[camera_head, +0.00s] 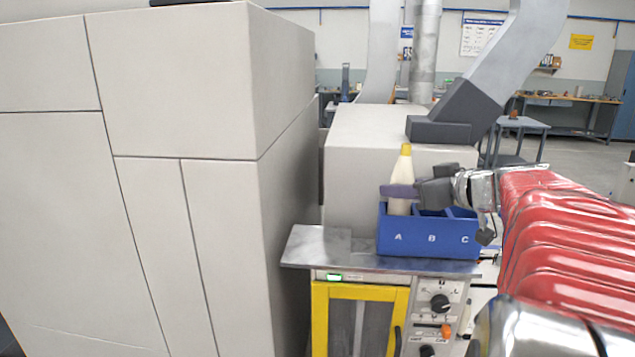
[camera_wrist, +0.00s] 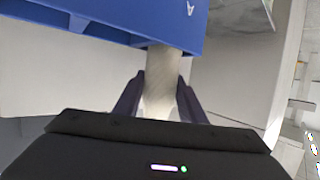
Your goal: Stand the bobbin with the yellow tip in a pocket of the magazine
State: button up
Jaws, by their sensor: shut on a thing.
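The bobbin (camera_head: 401,172) is cream-white with a yellow tip and stands about upright over pocket A, at the left end of the blue magazine (camera_head: 410,245). Its lower end is hidden behind the magazine's front wall, so I cannot tell whether it touches the pocket floor. My gripper (camera_head: 400,192) is shut on the bobbin below the yellow tip, with a dark purple finger across it. In the wrist view, the bobbin (camera_wrist: 161,72) is between both fingers of my gripper (camera_wrist: 160,92) and runs up to the blue magazine wall (camera_wrist: 110,22).
The magazine stands on a metal shelf (camera_head: 315,248) above a yellow-framed door and a knob panel (camera_head: 440,290). A large pale cabinet (camera_head: 200,80) fills the left side. A pale box-shaped housing (camera_head: 350,150) stands behind the magazine. Pockets B and C are partly covered by my gripper.

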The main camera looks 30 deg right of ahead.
jog(key=shift+f, duration=0.6)
dwell(0.3)
jog(key=o, duration=1.2)
jog(key=shift+s+r, duration=0.1)
jog(key=shift+s, duration=0.05)
jog(key=v, duration=1.3)
jog(key=shift+s, duration=0.25)
